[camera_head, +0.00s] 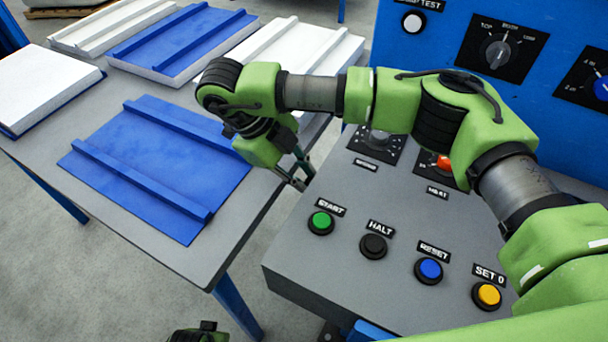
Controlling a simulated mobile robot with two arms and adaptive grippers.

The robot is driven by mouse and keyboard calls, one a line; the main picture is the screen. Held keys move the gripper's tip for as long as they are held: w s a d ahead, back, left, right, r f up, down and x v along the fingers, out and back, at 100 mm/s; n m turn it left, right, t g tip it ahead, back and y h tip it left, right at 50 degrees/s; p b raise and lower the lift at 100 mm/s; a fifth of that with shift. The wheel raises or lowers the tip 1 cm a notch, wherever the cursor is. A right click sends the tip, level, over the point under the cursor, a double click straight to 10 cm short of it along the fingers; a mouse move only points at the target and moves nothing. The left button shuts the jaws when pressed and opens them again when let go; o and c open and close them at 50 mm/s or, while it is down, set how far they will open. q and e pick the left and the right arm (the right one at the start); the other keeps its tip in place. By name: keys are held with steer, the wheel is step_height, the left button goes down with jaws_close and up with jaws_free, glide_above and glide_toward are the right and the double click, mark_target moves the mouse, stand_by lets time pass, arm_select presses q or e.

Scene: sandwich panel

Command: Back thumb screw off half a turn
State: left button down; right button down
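No part that I can clearly pick out as the thumb screw shows in the head view; my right arm covers part of the console. My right gripper (301,176) points down between the grey table's edge and the console's left edge. Its two dark fingers look apart, with nothing seen between them. On the console (300,262), a grey knob (379,137) and an orange-red knob (444,161) sit on dark plates just behind and below my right forearm. Only a small green and black piece of my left arm shows at the bottom edge; its fingers are out of view.
The console front has a green START button (321,222), black HALT button (373,245), blue button (428,270) and yellow SET 0 button (487,295). A blue panel wall (420,55) with dials (497,52) stands behind. The grey table (110,225) holds blue sheets (150,165) and white slabs.

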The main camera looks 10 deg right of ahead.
steer(key=shift+g, duration=0.3)
steer(key=shift+w+d+n+g+y, duration=0.2)
steer(key=shift+w+n+g+y, duration=0.1)
steer(key=shift+g+y, duration=0.65)
arm_select(q)
steer(key=shift+w+d+r, duration=0.1)
steer(key=shift+w+r, duration=0.25)
steer(key=shift+r, duration=0.35)
arm_select(e)
steer(key=shift+w+d+n+g+y, duration=0.1)
steer(key=shift+w+n+g+y, duration=0.1)
steer(key=shift+g+y, duration=0.5)
steer(key=shift+w+d+n+g+y, duration=0.1)
steer(key=shift+n+g+y, duration=0.15)
steer(key=shift+g, duration=0.7)
arm_select(q)
steer(key=shift+s+f, duration=0.1)
steer(key=shift+s, duration=0.25)
arm_select(e)
steer(key=c, duration=1.9)
jaws_free()
